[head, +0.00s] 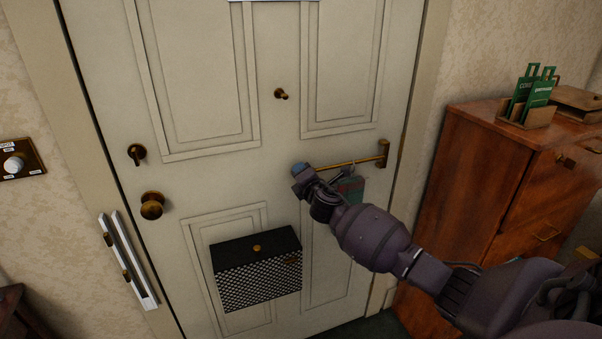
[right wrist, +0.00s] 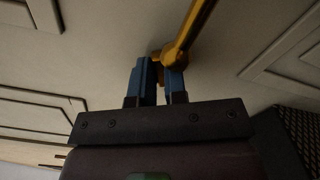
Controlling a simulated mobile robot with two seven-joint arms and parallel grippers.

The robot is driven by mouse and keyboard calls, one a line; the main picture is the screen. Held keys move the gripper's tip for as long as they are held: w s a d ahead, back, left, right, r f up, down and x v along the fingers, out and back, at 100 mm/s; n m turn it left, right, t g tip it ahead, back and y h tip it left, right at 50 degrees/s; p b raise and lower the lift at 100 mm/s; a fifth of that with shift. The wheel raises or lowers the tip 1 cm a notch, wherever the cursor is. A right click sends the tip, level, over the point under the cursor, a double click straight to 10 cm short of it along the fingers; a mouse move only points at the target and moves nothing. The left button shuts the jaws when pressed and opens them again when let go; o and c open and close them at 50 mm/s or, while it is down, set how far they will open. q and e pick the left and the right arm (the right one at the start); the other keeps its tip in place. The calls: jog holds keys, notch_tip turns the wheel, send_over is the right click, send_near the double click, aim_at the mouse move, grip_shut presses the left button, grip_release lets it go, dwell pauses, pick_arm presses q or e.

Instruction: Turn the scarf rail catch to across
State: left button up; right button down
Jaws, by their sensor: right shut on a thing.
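The scarf rail (head: 350,162) is a thin brass bar on the cream door, with a brass bracket (head: 383,154) at its right end. My right gripper (head: 300,170) is at the rail's left end. In the right wrist view the gripper's blue fingers (right wrist: 159,82) are closed around a small brass fitting, the rail catch (right wrist: 156,57), where the brass bar (right wrist: 192,30) meets the door. The fingers hide most of the catch, so I cannot tell its exact angle. My left gripper is not in view.
Something green (head: 350,187) hangs below the rail, partly behind my right arm. A black box with a checked front (head: 259,286) is on the door below. Door knobs (head: 151,205) are at left. A wooden cabinet (head: 460,190) stands close at right.

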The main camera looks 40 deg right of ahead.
jog(key=shift+f+m, duration=0.1)
jog(key=shift+m, duration=2.7)
jog(key=c, duration=1.2)
grip_release()
jog(key=shift+o, duration=0.2)
